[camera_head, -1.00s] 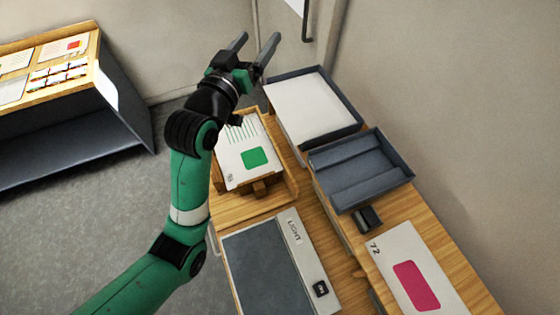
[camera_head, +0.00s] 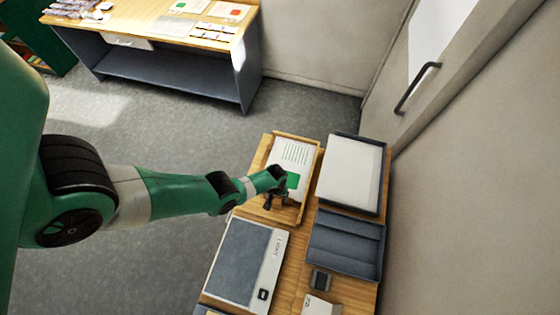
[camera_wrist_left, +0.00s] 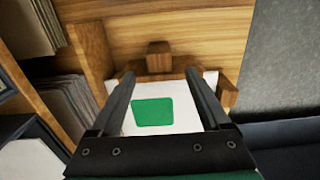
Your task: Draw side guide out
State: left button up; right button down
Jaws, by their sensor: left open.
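A wooden holder (camera_head: 312,165) on the desk carries a white card (camera_head: 292,152) with a green square; the card also shows in the left wrist view (camera_wrist_left: 180,122). In that view a small wooden block (camera_wrist_left: 159,57) stands at the middle of a wooden crosspiece, probably the side guide's grip. My left gripper (camera_wrist_left: 160,76) is open, its two fingers extended over the card. The block lies between and just beyond the fingertips, apart from both. In the head view the left gripper (camera_head: 276,202) partly covers this end of the holder. My right gripper is not in view.
A grey panel with a white strip (camera_head: 242,262) lies in front of the holder. A white-lined tray (camera_head: 383,165) and a dark divided tray (camera_head: 381,255) stand to its right, close to the wall. Another table (camera_head: 180,75) is at the back; open floor lies between.

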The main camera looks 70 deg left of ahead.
aim_at(277, 203)
pick_arm(q)
notch_tip(277, 203, down, 10)
jog(key=b, duration=0.9)
jog(key=shift+w+f, duration=0.1)
jog(key=shift+f, duration=0.15)
jog(key=shift+r, duration=0.1)
jog(key=shift+c, duration=0.3)
grip_shut()
